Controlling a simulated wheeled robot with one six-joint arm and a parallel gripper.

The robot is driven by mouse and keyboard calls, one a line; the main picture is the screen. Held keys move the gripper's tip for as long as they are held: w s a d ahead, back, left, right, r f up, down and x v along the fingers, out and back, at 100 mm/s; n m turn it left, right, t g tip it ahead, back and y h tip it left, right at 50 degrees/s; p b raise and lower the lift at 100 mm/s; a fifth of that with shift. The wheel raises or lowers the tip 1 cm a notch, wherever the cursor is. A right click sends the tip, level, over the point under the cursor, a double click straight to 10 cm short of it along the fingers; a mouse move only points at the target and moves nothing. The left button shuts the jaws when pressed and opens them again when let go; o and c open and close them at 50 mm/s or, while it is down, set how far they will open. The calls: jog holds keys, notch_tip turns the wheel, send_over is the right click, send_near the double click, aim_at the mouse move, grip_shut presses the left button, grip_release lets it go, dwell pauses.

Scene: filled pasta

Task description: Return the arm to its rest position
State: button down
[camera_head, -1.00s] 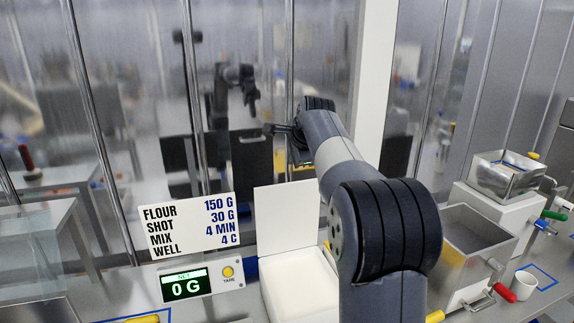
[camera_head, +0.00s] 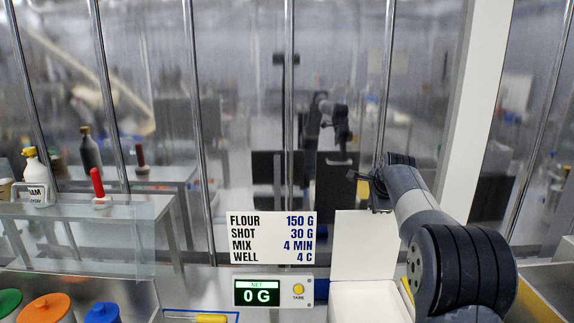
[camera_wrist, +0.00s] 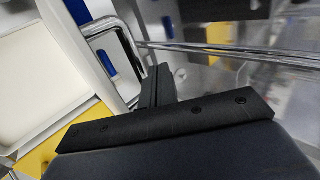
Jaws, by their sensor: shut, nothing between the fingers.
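My arm rises at the right of the head view, bent, with its wrist end near the glass wall. My gripper (camera_head: 358,178) shows there as a small dark shape above the white box's raised lid. In the wrist view my gripper (camera_wrist: 155,88) has its dark fingers together with nothing between them. It is clear of the counter things.
A white box (camera_head: 375,305) with a raised lid stands below my arm. A scale display (camera_head: 262,292) reads 0 G under a recipe card (camera_head: 272,238). Lidded jars (camera_head: 48,308) stand at the lower left. A red-handled tool (camera_head: 98,185) and a bottle (camera_head: 37,172) stand on a shelf. Glass and metal posts rise behind.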

jog(key=shift+x, duration=0.95)
jog(key=shift+s+d+b, duration=0.15)
jog(key=shift+s+b, duration=0.35)
jog(key=shift+b, duration=0.1)
jog(key=shift+s+r+b, duration=0.25)
jog(key=shift+s+b, duration=0.05)
jog(key=shift+s, duration=0.25)
